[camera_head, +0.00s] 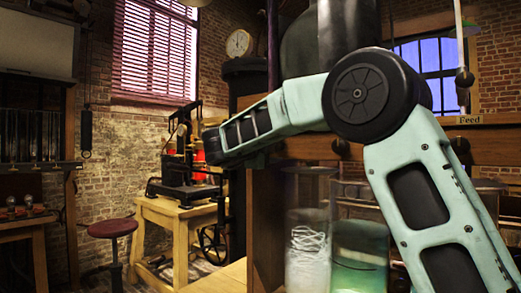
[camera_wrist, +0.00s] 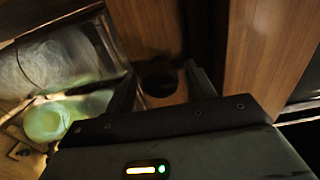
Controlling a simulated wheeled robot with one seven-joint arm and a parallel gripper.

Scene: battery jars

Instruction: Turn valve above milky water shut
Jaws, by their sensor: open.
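In the wrist view my gripper (camera_wrist: 160,72) is open, with one dark finger on each side of a dark round knob (camera_wrist: 158,78) on a wooden panel. I cannot tell whether the fingers touch this knob, or whether it is the valve. A glass jar with whitish, swirling contents (camera_head: 308,250) stands low in the head view; a cloudy jar also shows at left in the wrist view (camera_wrist: 50,62). A jar of green liquid (camera_head: 360,258) stands beside it. My gripper is hidden in the head view.
Wooden framing (camera_head: 265,220) rises left of the jars. A "Feed" label (camera_head: 469,120) sits on a wooden beam at right, near dark knobs. A wooden table with a machine (camera_head: 180,210) and a red stool (camera_head: 113,229) stand at left.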

